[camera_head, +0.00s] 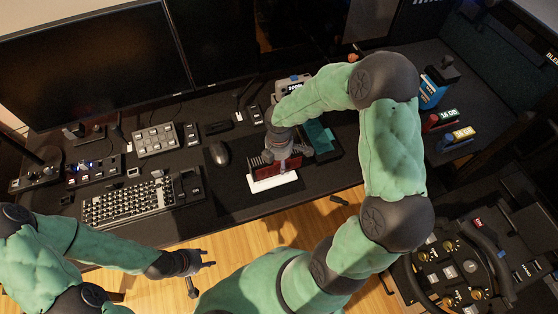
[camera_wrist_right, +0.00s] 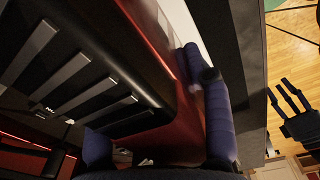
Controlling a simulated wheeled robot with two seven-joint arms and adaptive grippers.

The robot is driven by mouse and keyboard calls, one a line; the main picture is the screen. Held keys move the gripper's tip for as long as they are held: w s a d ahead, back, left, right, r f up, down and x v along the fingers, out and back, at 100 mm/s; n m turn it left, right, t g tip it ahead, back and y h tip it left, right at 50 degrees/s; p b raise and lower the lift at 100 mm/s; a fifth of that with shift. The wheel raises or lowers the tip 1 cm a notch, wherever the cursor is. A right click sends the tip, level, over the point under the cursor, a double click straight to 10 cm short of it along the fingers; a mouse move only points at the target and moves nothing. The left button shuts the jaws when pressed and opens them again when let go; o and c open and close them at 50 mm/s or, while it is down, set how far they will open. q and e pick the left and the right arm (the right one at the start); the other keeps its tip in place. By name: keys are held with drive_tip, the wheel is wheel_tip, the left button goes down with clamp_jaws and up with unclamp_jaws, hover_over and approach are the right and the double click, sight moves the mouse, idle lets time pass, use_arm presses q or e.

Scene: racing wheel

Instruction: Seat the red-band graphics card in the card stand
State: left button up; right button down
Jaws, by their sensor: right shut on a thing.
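The red-band graphics card (camera_head: 265,168) stands on edge at the desk's front, just above or in the white card stand (camera_head: 272,184). I cannot tell whether it is seated. My right gripper (camera_head: 284,160) is shut on the card from above. In the right wrist view the card's red side (camera_wrist_right: 187,135) and dark shroud with grey slats run between my blue-padded fingers (camera_wrist_right: 190,110). A white strip, possibly the stand, shows behind it. My left gripper (camera_head: 202,278) is open and empty over the floor in front of the desk.
A teal tray (camera_head: 320,138) stands just right of the stand. A mouse (camera_head: 219,153) and a keyboard (camera_head: 130,205) lie to the left. A blue bottle (camera_head: 431,90) and labelled memory sticks (camera_head: 447,118) are at the right. A steering wheel (camera_head: 470,265) is at lower right.

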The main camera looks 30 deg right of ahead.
drive_tip(key=shift+f, duration=0.35)
drive_tip(key=shift+c, duration=2.2)
unclamp_jaws()
drive_tip(key=shift+r, duration=0.1)
wheel_tip(320, 180, up, 12)
drive_tip(key=shift+f, duration=0.1)
